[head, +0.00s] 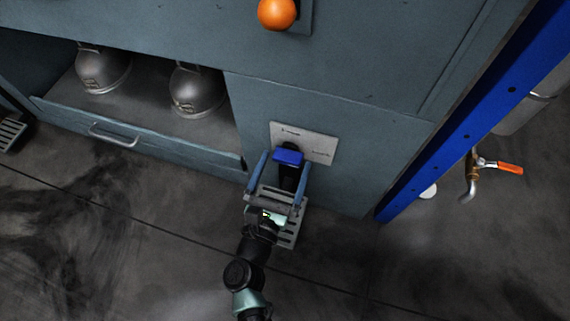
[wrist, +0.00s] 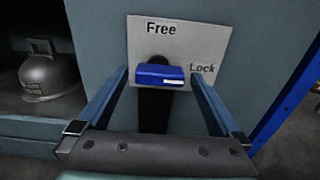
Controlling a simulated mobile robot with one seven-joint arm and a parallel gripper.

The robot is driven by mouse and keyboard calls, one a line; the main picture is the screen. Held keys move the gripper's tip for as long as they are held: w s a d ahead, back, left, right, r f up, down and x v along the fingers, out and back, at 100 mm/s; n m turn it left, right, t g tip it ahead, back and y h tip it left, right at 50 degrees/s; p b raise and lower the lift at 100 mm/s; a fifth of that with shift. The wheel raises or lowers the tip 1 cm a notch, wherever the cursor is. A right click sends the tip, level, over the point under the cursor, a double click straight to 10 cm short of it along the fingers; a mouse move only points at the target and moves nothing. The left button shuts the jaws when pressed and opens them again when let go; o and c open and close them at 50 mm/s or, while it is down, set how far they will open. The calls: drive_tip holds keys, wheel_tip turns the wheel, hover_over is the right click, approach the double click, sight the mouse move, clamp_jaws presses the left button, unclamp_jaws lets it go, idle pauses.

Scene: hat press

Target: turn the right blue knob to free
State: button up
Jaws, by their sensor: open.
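The blue knob (head: 289,157) sits on the front of the grey-blue press cabinet, in front of a pale label plate (head: 318,147). In the wrist view the knob (wrist: 160,75) is a blue block on a dark stem, lying roughly level. The plate (wrist: 188,42) reads "Free" above the knob and "Lock" to its right. A small white mark shows on the knob's right part. My gripper (head: 281,165) is open, its two blue-grey fingers on either side of the knob. In the wrist view (wrist: 158,72) a gap shows between each finger and the knob.
An orange ball handle (head: 277,13) is higher on the cabinet. Metal helmets (head: 198,90) stand in the shelf at the left, above a drawer handle (head: 112,135). A blue post (head: 465,115) and a tap with an orange lever (head: 500,167) are at the right. A floor grate lies under my gripper.

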drive_tip(key=shift+w+d, duration=0.2)
drive_tip(key=shift+w, duration=0.3)
drive_tip(key=c, duration=1.2)
drive_tip(key=shift+c, duration=0.2)
